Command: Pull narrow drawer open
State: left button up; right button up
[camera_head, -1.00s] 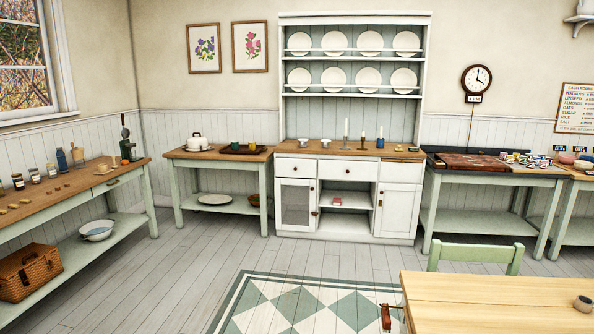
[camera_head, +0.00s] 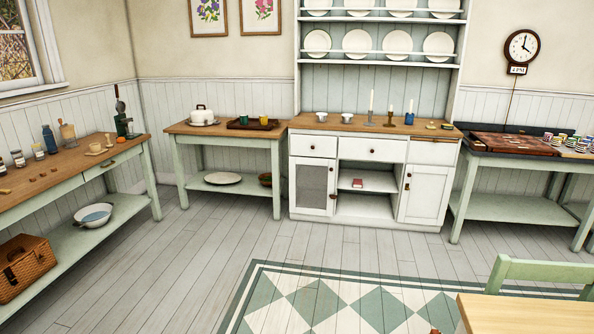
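A white dresser (camera_head: 365,216) stands against the back wall. Under its wooden top are a narrow drawer (camera_head: 318,146) at the left with a small dark knob and a wider drawer (camera_head: 354,150) in the middle. Both fronts look flush and closed. Neither of my grippers is in view.
Open grey plank floor (camera_head: 200,270) and a green-white checkered rug (camera_head: 310,300) lie before the dresser. A wooden table (camera_head: 530,314) and green chair (camera_head: 540,270) are at lower right. Side tables stand left (camera_head: 75,185) and right (camera_head: 515,180); candlesticks (camera_head: 389,118) stand on the dresser.

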aim_at(301, 145)
jog(key=i+j+u, duration=0.1)
jog(key=i+u, duration=0.35)
jog(key=i, duration=2.6)
jog(key=i+j, duration=0.1)
jog(key=i, duration=0.9)
jog(key=l+z, duration=0.05)
